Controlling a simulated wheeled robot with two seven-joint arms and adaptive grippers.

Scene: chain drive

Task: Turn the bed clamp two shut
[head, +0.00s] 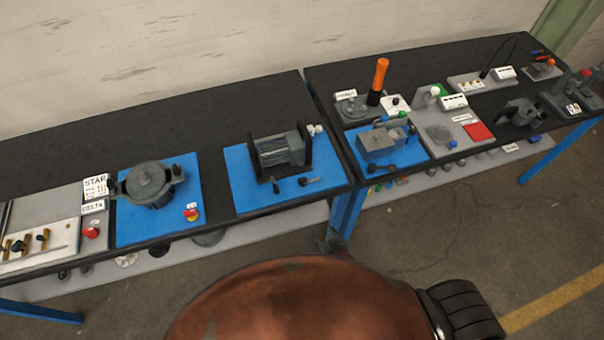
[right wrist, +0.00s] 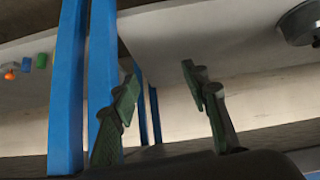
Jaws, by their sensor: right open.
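A grey motor-like unit (head: 280,150) between dark end plates sits on a blue board (head: 240,186) on the left bench. Two small dark levers, a left one (head: 276,185) and a right one (head: 309,181), lie at its front edge. I cannot tell for certain which part is bed clamp two. My right gripper (head: 330,241) is small and partly hidden behind my brown body part, near the blue bench legs and below the bench top. In the right wrist view its fingers (right wrist: 160,84) are apart with nothing between them. My left gripper is not in view.
Blue bench legs (right wrist: 68,90) stand close to the right gripper's left finger. A dark round pot-like unit (head: 150,183) sits on another blue board to the left. The right bench (head: 430,75) holds several devices. Lower shelves (head: 270,225) run under the benches.

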